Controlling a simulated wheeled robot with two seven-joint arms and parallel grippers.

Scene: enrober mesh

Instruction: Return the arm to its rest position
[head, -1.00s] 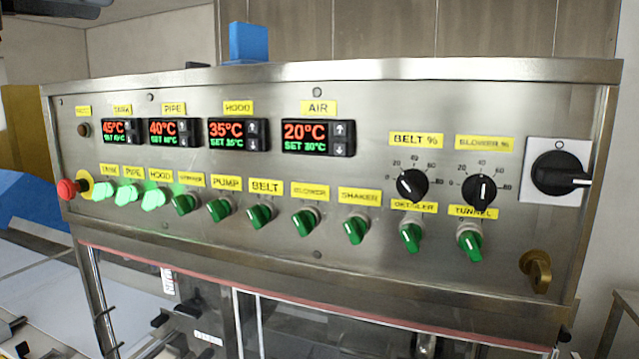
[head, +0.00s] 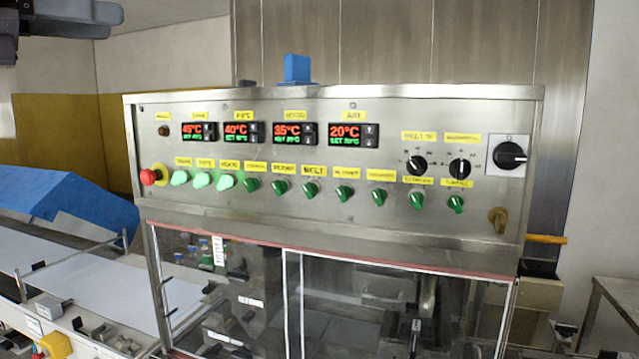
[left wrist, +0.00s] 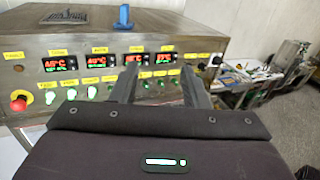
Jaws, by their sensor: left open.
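My left gripper (head: 62,18) shows in part at the top left corner of the head view, dark grey and well clear of the control panel (head: 330,165). In the left wrist view my left gripper (left wrist: 160,82) has its two fingers apart with nothing between them. The panel stands beyond the fingers, which overlap part of its face in that view. My right gripper is in neither view.
The panel carries lit displays, green switches (head: 345,193), black knobs and a red stop button (head: 148,177). A blue block (head: 298,69) stands on top. A white belt (head: 95,283) and blue cover (head: 65,205) lie left. Clear panels enclose machinery below.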

